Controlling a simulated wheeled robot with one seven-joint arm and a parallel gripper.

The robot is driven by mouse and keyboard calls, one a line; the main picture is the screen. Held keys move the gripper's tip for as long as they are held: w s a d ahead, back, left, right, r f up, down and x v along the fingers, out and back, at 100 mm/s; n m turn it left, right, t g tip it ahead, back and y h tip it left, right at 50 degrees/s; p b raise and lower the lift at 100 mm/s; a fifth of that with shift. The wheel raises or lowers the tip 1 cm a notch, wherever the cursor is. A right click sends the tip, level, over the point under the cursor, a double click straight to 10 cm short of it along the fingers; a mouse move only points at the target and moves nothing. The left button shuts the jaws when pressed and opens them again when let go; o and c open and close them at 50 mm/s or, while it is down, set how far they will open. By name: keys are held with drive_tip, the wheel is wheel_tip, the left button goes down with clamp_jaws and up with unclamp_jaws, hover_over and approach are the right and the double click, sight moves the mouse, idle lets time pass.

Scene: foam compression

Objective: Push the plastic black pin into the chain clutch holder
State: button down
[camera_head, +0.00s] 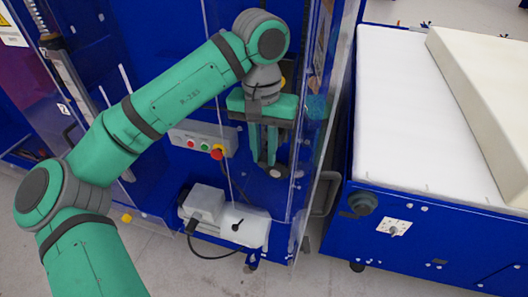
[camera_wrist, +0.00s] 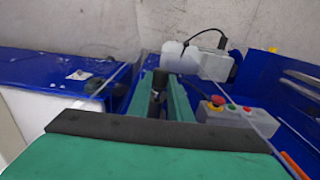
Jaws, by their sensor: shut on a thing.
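My gripper (camera_head: 267,163) points down at the right side of the blue machine, behind a clear panel edge. In the wrist view, its two green fingers (camera_wrist: 164,90) are closed on a small black piece, which looks like the black pin (camera_wrist: 159,79). A small round dark and pale part (camera_head: 278,171) is right beside the fingertips in the head view; it may be the chain clutch holder, but I cannot tell for sure. Whether the pin touches it is hidden by the fingers.
A control box (camera_head: 203,140) with green and red buttons is left of my gripper. A white motor unit (camera_head: 222,215) with a black cable sits below. The blue-framed table (camera_head: 440,240) with foam slabs (camera_head: 415,110) stands to the right.

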drive_tip(key=shift+w+d, duration=0.3)
drive_tip(key=shift+w, duration=0.55)
drive_tip(key=c, duration=1.5)
unclamp_jaws()
drive_tip(key=shift+c, duration=0.2)
drive_tip(key=shift+s+a, duration=0.3)
drive_tip(key=shift+s, duration=0.65)
drive_tip(key=shift+s+a, duration=0.35)
drive_tip(key=shift+s, duration=0.55)
drive_tip(key=shift+s+a, duration=0.3)
drive_tip(key=shift+s, duration=0.65)
drive_tip(key=shift+r, duration=0.1)
wheel_tip(320, 180, up, 11)
hover_over(259, 164)
drive_tip(key=s, duration=0.2)
drive_tip(key=shift+s+a, duration=0.1)
drive_tip(key=shift+a, duration=0.1)
